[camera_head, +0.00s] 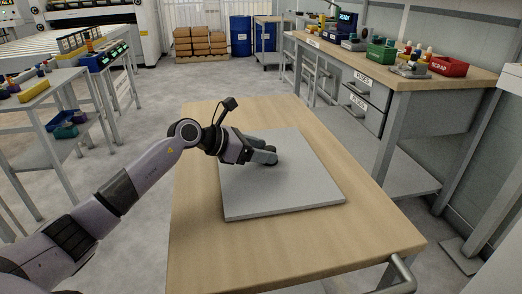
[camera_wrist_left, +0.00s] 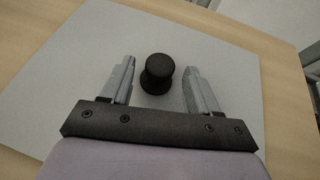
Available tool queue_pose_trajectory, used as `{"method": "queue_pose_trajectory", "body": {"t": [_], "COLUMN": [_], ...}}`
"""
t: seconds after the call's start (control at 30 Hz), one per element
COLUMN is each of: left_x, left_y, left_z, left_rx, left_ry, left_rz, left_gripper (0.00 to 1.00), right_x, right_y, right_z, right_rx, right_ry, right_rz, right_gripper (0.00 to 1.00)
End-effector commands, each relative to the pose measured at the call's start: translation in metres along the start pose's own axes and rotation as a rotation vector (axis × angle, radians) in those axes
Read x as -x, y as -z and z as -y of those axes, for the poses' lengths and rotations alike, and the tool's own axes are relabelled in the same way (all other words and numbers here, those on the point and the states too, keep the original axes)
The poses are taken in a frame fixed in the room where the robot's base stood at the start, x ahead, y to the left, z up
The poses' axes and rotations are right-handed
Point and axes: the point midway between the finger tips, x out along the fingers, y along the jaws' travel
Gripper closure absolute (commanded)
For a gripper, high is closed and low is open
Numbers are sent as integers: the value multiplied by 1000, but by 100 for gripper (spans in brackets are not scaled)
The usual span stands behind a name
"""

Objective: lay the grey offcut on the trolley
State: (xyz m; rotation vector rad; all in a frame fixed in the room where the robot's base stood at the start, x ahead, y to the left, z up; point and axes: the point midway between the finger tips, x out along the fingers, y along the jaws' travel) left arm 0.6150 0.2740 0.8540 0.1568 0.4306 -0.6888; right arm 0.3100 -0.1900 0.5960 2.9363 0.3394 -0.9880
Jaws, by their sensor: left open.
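The grey offcut (camera_head: 285,192) is a flat square panel lying on the wooden top of the trolley (camera_head: 195,250). A black knob (camera_wrist_left: 157,74) stands on the panel in the left wrist view. My left gripper (camera_head: 269,156) is open just above the panel, with its fingers on either side of the knob and a gap showing on both sides. The offcut also fills much of the left wrist view (camera_wrist_left: 75,75). In the head view the fingers partly hide the knob. My right gripper is not in view.
A workbench (camera_head: 455,78) with drawers, small bins and a red scrap box (camera_head: 449,66) stands at the right. A grey shelf rack (camera_head: 50,90) with small parts is at the left. Blue drums (camera_head: 240,36) and stacked boxes are at the back. The trolley's near end is bare.

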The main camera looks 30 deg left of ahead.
Motion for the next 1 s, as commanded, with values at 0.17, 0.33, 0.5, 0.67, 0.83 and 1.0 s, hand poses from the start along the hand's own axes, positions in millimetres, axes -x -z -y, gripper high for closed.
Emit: {"method": "queue_pose_trajectory", "body": {"t": [0.17,0.33,0.5,0.67,0.83,1.0], "left_x": [27,60,90,108,117,118], "left_y": [1,2,2,2,1,0], "left_z": [-1,0,0,-1,0,0], "left_rx": [-2,-4,-2,0,0,0], "left_ry": [-4,-3,-2,-2,-1,0], "left_rz": [-4,-6,-5,-4,-3,-2], "left_gripper": [40,40,40,40,40,40], "right_x": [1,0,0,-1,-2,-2], "right_y": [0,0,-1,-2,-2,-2], "right_z": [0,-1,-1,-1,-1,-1], "right_rx": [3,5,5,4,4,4], "right_ry": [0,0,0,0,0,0], "right_rz": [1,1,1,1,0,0], "right_gripper": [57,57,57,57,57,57]}}
